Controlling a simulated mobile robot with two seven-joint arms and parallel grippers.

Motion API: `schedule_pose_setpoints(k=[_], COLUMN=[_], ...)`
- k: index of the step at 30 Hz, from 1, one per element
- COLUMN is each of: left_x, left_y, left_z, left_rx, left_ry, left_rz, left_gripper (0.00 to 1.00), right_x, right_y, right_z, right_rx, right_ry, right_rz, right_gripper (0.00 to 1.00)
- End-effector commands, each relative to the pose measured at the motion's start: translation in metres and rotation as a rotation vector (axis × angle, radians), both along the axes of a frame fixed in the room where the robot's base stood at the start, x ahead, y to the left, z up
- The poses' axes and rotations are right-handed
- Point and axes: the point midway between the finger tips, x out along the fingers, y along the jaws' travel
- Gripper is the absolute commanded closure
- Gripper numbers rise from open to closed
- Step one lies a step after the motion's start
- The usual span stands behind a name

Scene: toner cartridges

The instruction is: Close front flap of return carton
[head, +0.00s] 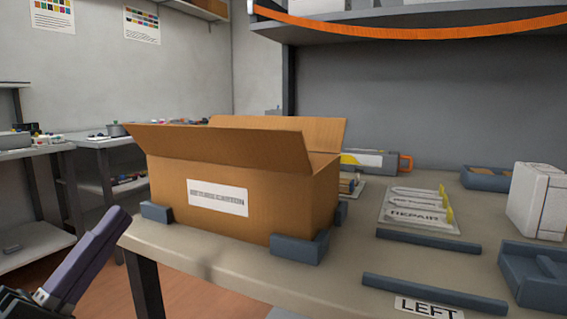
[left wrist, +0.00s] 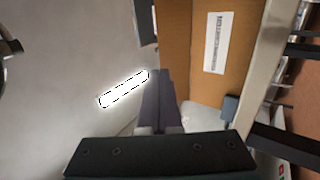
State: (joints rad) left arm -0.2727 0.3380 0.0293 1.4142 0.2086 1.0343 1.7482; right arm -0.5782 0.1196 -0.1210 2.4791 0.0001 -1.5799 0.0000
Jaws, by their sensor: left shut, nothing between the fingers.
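The return carton (head: 165,195) is a brown cardboard box with a white label on its near side, standing at the table's left end. Its near flap (head: 215,145) is open, slanting up and outward above the labelled side. Another flap (head: 285,126) stands up at the back. My left gripper (head: 121,216) is at lower left, beyond the table edge, apart from the carton; its dark fingers are shut and empty. In the left wrist view, the closed fingers (left wrist: 160,74) show beside the carton (left wrist: 207,85). My right gripper is in neither view.
Blue-grey corner blocks (head: 299,248) hold the carton's base. To the right lie a REPAIR tray (head: 415,228), dark bars (head: 430,293), a blue-grey holder (head: 535,280) and a white box (head: 538,200). A shelf (head: 420,24) hangs above. Floor is free left of the table.

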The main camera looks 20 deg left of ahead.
Motion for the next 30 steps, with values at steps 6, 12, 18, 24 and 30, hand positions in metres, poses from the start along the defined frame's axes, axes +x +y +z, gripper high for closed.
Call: schedule_pose_setpoints(k=[6, 12, 18, 24, 30], left_x=[0.027, 0.063, 0.093, 0.108, 0.111], left_y=[-0.003, -0.005, -0.008, -0.009, -0.009], left_z=[0.024, 0.049, 0.068, 0.078, 0.080], left_rx=[0.001, 0.001, 0.000, 0.001, 0.001], left_ry=[-0.006, -0.005, -0.002, 0.001, 0.002], left_rz=[0.000, 0.001, 0.001, 0.001, 0.001], left_gripper=[1.00, 1.00, 1.00, 1.00, 1.00], right_x=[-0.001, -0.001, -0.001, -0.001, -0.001], right_y=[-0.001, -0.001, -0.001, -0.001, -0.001], right_z=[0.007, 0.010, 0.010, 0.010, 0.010], right_rx=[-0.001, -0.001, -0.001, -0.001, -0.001], right_ry=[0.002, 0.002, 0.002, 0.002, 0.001], right_rz=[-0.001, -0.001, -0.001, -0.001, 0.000], right_gripper=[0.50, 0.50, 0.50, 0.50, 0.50])
